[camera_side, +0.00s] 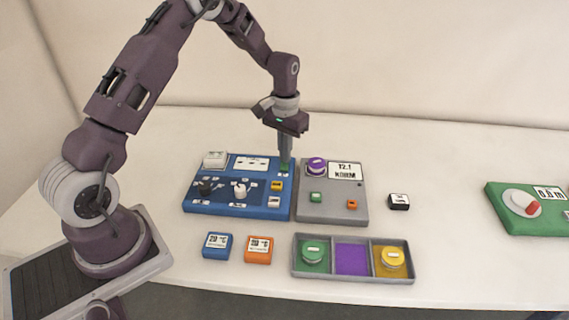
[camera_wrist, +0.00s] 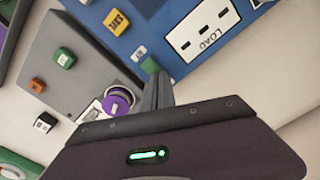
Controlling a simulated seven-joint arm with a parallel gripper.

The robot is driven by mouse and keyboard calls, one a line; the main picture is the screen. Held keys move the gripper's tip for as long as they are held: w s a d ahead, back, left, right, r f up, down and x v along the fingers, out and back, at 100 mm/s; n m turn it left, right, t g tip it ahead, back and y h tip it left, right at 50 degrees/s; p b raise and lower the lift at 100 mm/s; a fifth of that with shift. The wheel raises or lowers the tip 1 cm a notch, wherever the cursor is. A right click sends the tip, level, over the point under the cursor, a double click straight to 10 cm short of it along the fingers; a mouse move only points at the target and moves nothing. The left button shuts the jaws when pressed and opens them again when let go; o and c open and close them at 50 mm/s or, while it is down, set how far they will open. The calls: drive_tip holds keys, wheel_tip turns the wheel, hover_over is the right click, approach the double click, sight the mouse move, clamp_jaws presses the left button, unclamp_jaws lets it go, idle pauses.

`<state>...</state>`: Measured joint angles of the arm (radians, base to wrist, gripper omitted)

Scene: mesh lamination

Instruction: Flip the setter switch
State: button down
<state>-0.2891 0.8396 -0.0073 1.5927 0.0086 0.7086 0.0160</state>
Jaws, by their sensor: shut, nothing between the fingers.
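A blue panel (camera_side: 235,208) carries a black knob (camera_side: 205,188), a white knob (camera_side: 240,190), a white block (camera_side: 214,159), small yellow (camera_side: 277,185) and blue (camera_side: 274,201) buttons and a green piece (camera_side: 284,168) at its upper right. No label that I can read names a setter switch. My gripper (camera_side: 285,162) is shut and empty, pointing down with its tips at the green piece. In the wrist view the fingertips (camera_wrist: 153,82) are right beside the green piece (camera_wrist: 150,65) and partly cover it. I cannot tell whether they touch.
A grey panel (camera_side: 330,207) with a purple knob (camera_side: 316,165) adjoins on the right. A three-compartment tray (camera_side: 353,281), blue (camera_side: 217,246) and orange (camera_side: 258,250) blocks lie in front. A black block (camera_side: 399,202) and green panel (camera_side: 530,222) stand right.

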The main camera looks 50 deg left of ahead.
drive_tip(key=shift+f, duration=0.1)
drive_tip(key=shift+r, duration=3.55)
drive_tip(key=s+d+r+m+t, duration=0.1)
drive_tip(key=s+d+r+t, duration=0.1)
drive_tip(key=s+d+r, duration=0.4)
drive_tip(key=s+d+r+m+t, duration=0.1)
drive_tip(key=s+d+r, duration=0.2)
drive_tip(key=s+r, duration=0.65)
drive_tip(key=s+d+r+m+t, duration=0.1)
drive_tip(key=s+d+t, duration=0.1)
drive_tip(key=s, duration=1.2)
drive_tip(key=shift+d+r+t, duration=0.2)
drive_tip(key=shift+d+t, duration=0.1)
drive_tip(key=shift+d, duration=0.6)
